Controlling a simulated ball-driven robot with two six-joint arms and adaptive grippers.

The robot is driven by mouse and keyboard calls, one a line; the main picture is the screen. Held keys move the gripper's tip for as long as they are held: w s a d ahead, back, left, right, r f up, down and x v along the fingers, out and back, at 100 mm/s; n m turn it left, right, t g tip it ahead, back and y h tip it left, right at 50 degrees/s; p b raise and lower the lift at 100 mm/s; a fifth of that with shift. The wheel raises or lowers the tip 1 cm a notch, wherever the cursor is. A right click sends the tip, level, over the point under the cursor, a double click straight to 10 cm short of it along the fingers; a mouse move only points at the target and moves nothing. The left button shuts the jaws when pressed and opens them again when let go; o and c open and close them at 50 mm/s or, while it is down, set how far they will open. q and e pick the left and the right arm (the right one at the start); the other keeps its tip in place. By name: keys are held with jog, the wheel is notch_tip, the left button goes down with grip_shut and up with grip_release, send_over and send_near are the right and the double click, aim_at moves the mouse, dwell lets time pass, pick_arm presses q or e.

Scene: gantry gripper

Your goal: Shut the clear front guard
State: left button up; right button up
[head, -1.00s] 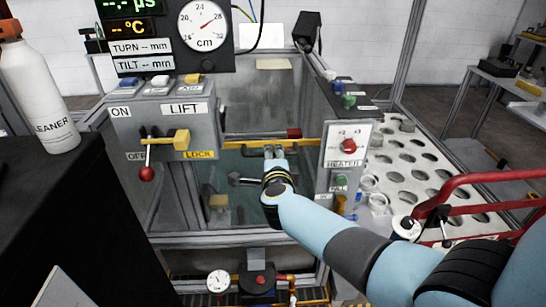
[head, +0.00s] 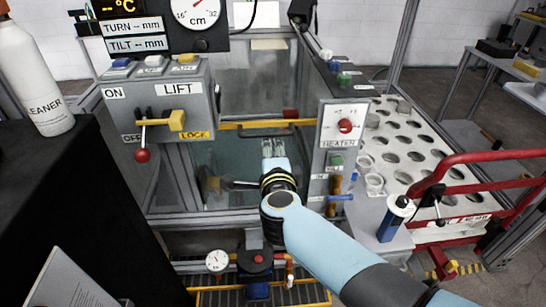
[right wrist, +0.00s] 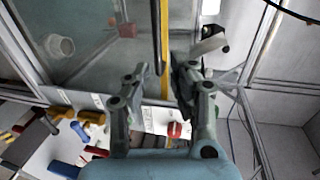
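The clear front guard (head: 225,158) is a see-through panel at the front of the tank, with a yellow bar (head: 240,125) along its top and a dark handle beside the bar. I cannot tell how far the guard is from closed. My right gripper (head: 272,147) is in front of the panel, just below the yellow bar. In the right wrist view its two fingers (right wrist: 157,82) are apart and empty, with the yellow bar (right wrist: 165,45) and dark handle (right wrist: 156,38) beyond the gap. No contact with the handle is visible. My left gripper is out of view.
The LIFT box (head: 165,108) with its red-knobbed lever stands left of the opening. The HEATER box (head: 343,128) stands close on the right. A perforated white rack (head: 415,150) and red rail (head: 490,155) lie further right. A gauge (head: 218,261) sits below.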

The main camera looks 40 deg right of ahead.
jog(key=shift+v, duration=1.6)
jog(key=s+f+n+g+y+b, duration=0.15)
jog(key=s+f+n+b, duration=0.3)
jog(key=f, duration=0.75)
jog(key=s+f+n+y+b, duration=0.2)
jog(key=s+f+n+b, duration=0.25)
jog(key=f, duration=0.75)
jog(key=s+f+n+g+y+b, duration=0.15)
jog(key=s+f+n+b, duration=0.35)
jog(key=f, duration=0.7)
jog(key=s+f+n+g+y+b, duration=0.25)
jog(key=s+f+n+b, duration=0.25)
jog(key=s+f, duration=0.85)
jog(key=s+f+n+g, duration=0.2)
jog(key=s+f+g, duration=0.1)
jog(key=s, duration=0.5)
jog(key=s+d+f+n+g, duration=0.1)
jog(key=s+f+n+g, duration=0.2)
jog(key=s, duration=0.5)
jog(key=shift+s+f+n+g, duration=0.3)
jog(key=shift+s+f+g, duration=0.1)
jog(key=shift+f+g, duration=0.1)
